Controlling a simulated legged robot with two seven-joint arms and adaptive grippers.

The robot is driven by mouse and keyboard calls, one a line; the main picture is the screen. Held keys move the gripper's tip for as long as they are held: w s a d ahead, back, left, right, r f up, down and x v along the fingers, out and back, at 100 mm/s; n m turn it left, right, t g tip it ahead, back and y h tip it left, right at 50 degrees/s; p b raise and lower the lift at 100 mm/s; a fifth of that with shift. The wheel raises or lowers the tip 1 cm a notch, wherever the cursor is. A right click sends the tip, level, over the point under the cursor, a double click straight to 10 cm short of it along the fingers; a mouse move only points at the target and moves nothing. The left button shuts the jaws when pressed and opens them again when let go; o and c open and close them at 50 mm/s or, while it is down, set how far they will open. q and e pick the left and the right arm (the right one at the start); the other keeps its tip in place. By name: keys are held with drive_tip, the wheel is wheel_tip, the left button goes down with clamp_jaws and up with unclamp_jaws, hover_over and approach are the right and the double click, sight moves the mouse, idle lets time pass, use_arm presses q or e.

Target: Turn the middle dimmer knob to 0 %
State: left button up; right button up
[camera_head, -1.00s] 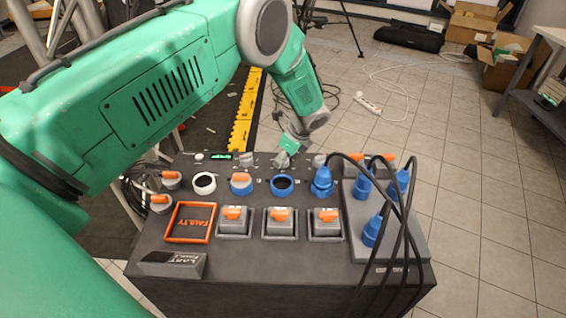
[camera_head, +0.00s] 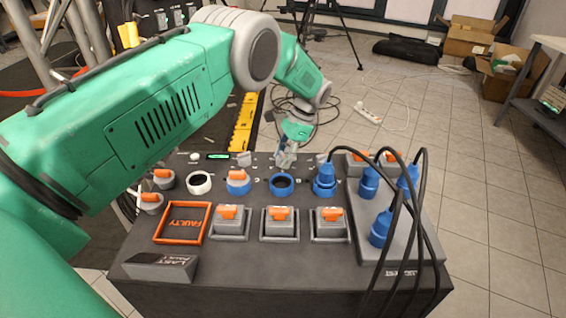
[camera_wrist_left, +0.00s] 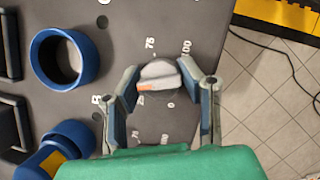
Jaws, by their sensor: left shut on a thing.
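The middle dimmer knob (camera_wrist_left: 158,76) is a grey knob with an orange mark on its lower-left side in the left wrist view. Printed 75, 100 and 0 stand around it; other labels are partly hidden. My left gripper (camera_wrist_left: 157,82) is shut on the knob, one finger on each side. In the head view, my left gripper (camera_head: 287,158) is at the panel's back row and hides most of this knob. Another grey knob (camera_head: 243,159) stands to its left. My right gripper is not in view.
The dark control box (camera_head: 240,265) carries blue and white round sockets, several orange-topped switches and an orange FAULTY frame (camera_head: 156,239). Blue plugs (camera_head: 381,228) with black cables rise at the right. In the wrist view, a blue ring (camera_wrist_left: 91,58) stands left of the gripper.

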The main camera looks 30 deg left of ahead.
use_arm(q)
drive_tip(key=n, duration=0.1)
drive_tip(key=n+h+b, duration=0.1)
drive_tip(key=shift+d+f+n, duration=0.1)
drive_tip(key=shift+f+n, duration=0.15)
drive_tip(key=shift+n, duration=0.15)
drive_tip(key=n+h+b, duration=0.1)
drive_tip(key=n, duration=0.1)
drive_tip(key=shift+r+n+g, duration=0.1)
drive_tip(key=shift+n+g, duration=0.2)
drive_tip(key=shift+n, duration=0.1)
drive_tip(key=shift+w+n+h, duration=0.1)
drive_tip(key=shift+n+h, duration=0.4)
drive_tip(key=shift+n, duration=0.4)
drive_tip(key=n+h, duration=0.1)
drive_tip(key=n, duration=0.1)
drive_tip(key=shift+r+n, duration=0.15)
drive_tip(key=shift+n, duration=0.15)
drive_tip(key=n, duration=0.2)
drive_tip(key=n+t+h+p, duration=0.1)
drive_tip(key=n, duration=0.1)
drive_tip(key=shift+a+r+n+h, duration=0.15)
drive_tip(key=shift+a+n+h, duration=0.05)
drive_tip(key=shift+n+h, duration=0.1)
drive_tip(key=n+t+h+p, duration=0.1)
drive_tip(key=n+p, duration=0.1)
drive_tip(key=n, duration=0.2)
drive_tip(key=shift+n+p, duration=0.3)
drive_tip(key=shift+n, duration=0.1)
drive_tip(key=shift+w+a, duration=0.1)
